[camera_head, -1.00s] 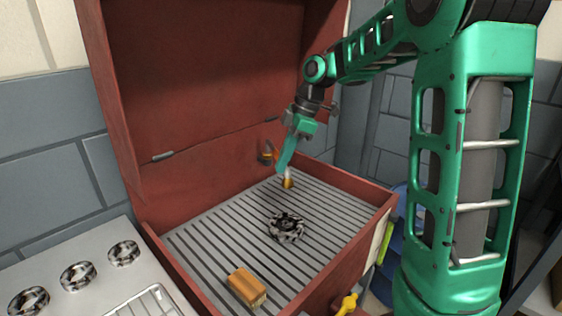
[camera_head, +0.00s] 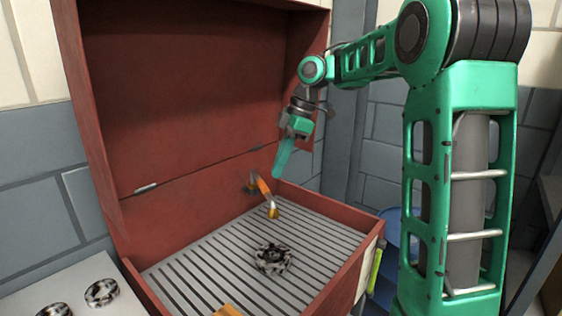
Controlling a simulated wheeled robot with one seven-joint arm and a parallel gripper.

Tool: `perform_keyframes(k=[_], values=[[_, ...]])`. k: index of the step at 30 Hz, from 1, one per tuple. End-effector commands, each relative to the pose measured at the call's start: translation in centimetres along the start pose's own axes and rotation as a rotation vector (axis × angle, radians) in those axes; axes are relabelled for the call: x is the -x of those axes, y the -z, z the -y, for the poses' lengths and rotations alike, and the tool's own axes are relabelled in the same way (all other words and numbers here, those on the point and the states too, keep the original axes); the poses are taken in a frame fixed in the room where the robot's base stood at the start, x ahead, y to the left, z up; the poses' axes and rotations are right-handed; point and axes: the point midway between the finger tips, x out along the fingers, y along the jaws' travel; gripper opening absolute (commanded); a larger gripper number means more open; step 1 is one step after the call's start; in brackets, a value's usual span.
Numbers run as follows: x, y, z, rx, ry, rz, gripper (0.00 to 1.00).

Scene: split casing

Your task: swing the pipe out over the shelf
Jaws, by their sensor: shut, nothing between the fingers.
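The pipe (camera_head: 264,189) is a short orange tube with a pale and yellow tip. It is fixed at the back wall of the red casing and points forward, its tip above the slatted grey surface (camera_head: 200,272), which I take to be the shelf. My gripper (camera_head: 277,177) is shut and empty, pointing down just above and right of the pipe. It appears apart from the pipe, though depth is hard to judge.
The red casing's lid (camera_head: 190,90) stands open behind. A dark round wheel-like part (camera_head: 271,259) lies on the slats, with a brown block (camera_head: 228,311) at the lower edge. A white surface (camera_head: 75,285) with rings is at left. A blue bin (camera_head: 393,235) stands right.

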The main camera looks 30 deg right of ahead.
Motion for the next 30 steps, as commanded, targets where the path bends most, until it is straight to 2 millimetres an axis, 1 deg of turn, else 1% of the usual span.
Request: perform_keyframes(k=[3, 8, 24, 27, 30], values=[[1.1, 0.6, -0.1, 0.010, 0.003, -0.002, 0.00], [1.8, 1.1, 0.0, 0.016, 0.005, -0.003, 0.00], [1.8, 1.4, 0.1, 0.017, 0.007, -0.003, 0.00], [1.7, 1.2, 0.6, -0.027, 0.002, 0.001, 0.00], [1.7, 0.4, 1.7, -0.146, -0.014, 0.012, 0.00]])
